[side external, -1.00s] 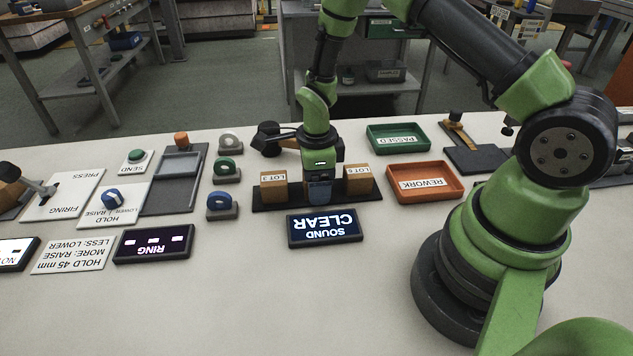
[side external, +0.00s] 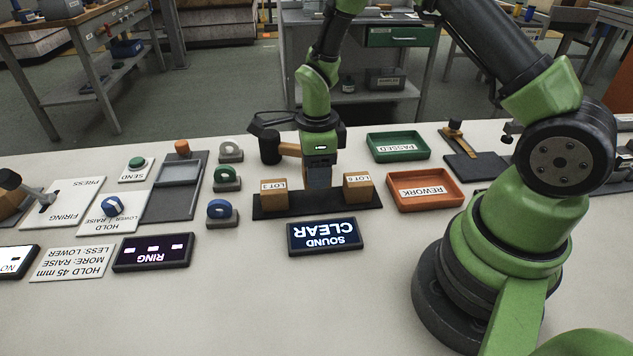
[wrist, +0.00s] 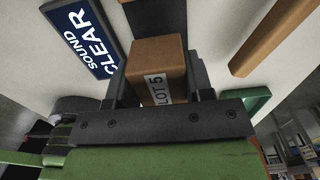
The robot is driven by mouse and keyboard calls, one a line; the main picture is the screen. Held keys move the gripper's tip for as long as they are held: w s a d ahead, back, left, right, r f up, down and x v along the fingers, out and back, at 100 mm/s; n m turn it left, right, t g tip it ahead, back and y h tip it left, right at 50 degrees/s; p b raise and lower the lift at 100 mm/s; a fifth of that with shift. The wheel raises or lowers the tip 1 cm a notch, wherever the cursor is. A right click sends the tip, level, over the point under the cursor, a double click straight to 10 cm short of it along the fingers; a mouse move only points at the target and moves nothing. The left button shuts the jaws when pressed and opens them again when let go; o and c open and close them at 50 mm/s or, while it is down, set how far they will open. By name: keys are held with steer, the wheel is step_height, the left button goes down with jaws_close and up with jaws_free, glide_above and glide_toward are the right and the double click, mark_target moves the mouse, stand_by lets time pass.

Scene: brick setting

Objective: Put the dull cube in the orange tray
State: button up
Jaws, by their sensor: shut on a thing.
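My gripper (side external: 319,188) is shut on a plain brown cube (wrist: 156,58), seen between the fingers in the wrist view with a label that reads like LOT 5. My gripper is over the middle of a dark strip (side external: 315,207), between two other brown lot cubes: a left cube (side external: 273,195) and a right cube (side external: 357,187). The orange tray (side external: 430,204), marked REWORK, is to the right of the strip and looks empty apart from its label.
A green PASSED tray (side external: 400,156) lies behind the orange tray. A mallet (side external: 270,148) lies behind the strip, left of my gripper. A lit SOUND CLEAR sign (side external: 325,237) lies in front. Several ring blocks (side external: 221,212) stand left. Open table lies in front.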

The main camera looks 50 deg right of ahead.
step_height(320, 180, up, 5)
steer(key=shift+r, duration=0.1)
steer(key=shift+d+r, duration=0.1)
steer(key=shift+d, duration=0.05)
steer(key=s+d, duration=0.6)
steer(key=d, duration=0.3)
glide_toward(423, 192)
steer(key=shift+f, duration=3.15)
steer(key=shift+f, duration=0.15)
steer(key=o, duration=1)
